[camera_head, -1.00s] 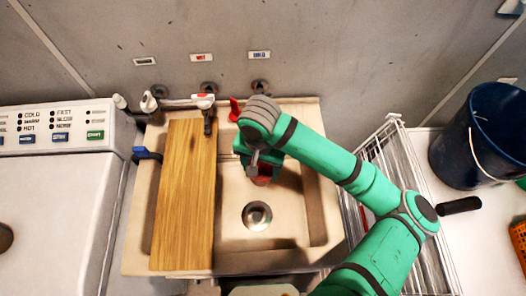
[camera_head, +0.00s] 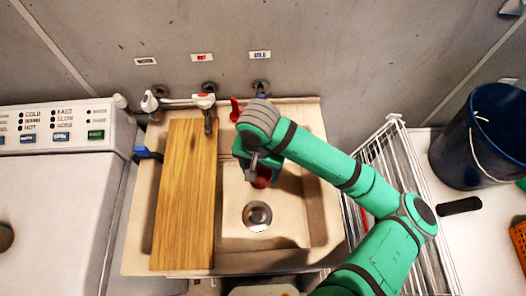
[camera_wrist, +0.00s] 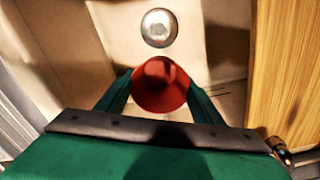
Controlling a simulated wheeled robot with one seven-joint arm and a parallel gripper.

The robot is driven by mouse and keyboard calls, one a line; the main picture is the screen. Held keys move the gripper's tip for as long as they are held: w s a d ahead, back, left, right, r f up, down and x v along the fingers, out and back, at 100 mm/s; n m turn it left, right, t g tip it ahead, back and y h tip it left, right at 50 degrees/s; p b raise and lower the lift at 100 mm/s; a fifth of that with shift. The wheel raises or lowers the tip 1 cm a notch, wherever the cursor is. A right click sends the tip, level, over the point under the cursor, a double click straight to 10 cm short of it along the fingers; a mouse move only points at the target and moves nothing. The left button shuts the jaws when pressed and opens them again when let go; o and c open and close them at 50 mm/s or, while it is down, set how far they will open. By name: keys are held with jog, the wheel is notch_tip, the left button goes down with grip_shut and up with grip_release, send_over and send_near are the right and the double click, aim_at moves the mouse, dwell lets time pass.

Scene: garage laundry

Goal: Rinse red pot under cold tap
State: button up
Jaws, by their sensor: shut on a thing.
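The red pot (camera_wrist: 160,88) is between the two green fingers of my gripper (camera_wrist: 160,80), which is shut on it. In the head view the pot (camera_head: 264,178) shows only partly below my gripper, over the right-hand sink basin (camera_head: 285,235). The cold tap (camera_head: 261,90), under the blue label, is at the back wall and partly hidden by my arm. No water stream is visible. The pot's height above the basin floor is hard to tell.
A wooden board (camera_head: 183,200) covers the left of the sink. A mixer spout (camera_head: 208,125) reaches over it. A small red thing (camera_head: 235,109) stands at the back rim. A wire rack (camera_head: 385,150) and blue bucket (camera_head: 490,135) are right. The drain (camera_head: 257,216) is clear.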

dwell(0.5)
jog(key=shift+s+a+r, duration=0.2)
jog(key=shift+s+r, duration=0.25)
jog(key=shift+s, duration=0.05)
jog(key=shift+s+a+r, duration=0.2)
jog(key=shift+s+r, duration=0.2)
jog(key=shift+s, duration=0.05)
jog(key=s+r, duration=0.1)
jog(key=s+a+r, duration=0.1)
jog(key=s, duration=0.1)
jog(key=shift+r, duration=0.15)
jog(key=shift+w+d, duration=0.1)
jog(key=shift+w, duration=0.1)
jog(key=shift+s, duration=0.1)
